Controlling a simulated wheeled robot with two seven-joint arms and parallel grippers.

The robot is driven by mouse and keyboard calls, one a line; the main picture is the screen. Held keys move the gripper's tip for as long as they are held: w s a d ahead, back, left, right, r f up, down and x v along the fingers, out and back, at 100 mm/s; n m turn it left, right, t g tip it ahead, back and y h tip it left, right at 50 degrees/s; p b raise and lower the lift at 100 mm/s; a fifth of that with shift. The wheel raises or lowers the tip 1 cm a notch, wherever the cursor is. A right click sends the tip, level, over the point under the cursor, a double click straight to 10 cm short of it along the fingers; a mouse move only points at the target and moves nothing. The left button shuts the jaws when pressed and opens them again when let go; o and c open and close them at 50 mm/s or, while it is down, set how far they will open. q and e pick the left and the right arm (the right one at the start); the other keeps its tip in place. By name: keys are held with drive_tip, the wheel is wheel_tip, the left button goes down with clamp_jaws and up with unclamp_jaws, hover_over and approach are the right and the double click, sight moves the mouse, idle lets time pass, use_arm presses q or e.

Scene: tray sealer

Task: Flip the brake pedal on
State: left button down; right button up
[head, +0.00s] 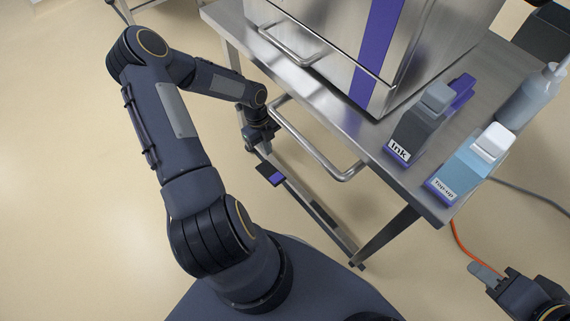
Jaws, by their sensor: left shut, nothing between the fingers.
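The brake pedal (271,175) is a small dark plate with a purple patch, low down at the lower rail of the steel table. My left arm reaches over from the left. My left gripper (262,143) points down beside the table, just above the pedal in the picture, and is shut and empty. Its fingertips are small and partly hidden by the wrist, and I cannot tell whether they touch anything. My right gripper (484,271) is at the lower right, away from the pedal. Its fingers overlap in this view, so I cannot tell if it is open.
The steel table (357,133) carries a metal machine (316,68) with a purple stripe, an Ink bottle (415,125), a Top-up bottle (467,166) and a grey bottle (529,98). A bar handle (310,149) juts out close to my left gripper. An orange cable (462,243) hangs at the right.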

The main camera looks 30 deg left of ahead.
sight(277, 179)
use_arm(q)
drive_tip(key=shift+w+f, duration=0.1)
drive_tip(key=shift+w, duration=0.1)
drive_tip(key=b+x, duration=0.6)
drive_tip(key=x, duration=0.8)
drive_tip(key=shift+d+b, duration=0.1)
drive_tip(key=shift+b, duration=0.2)
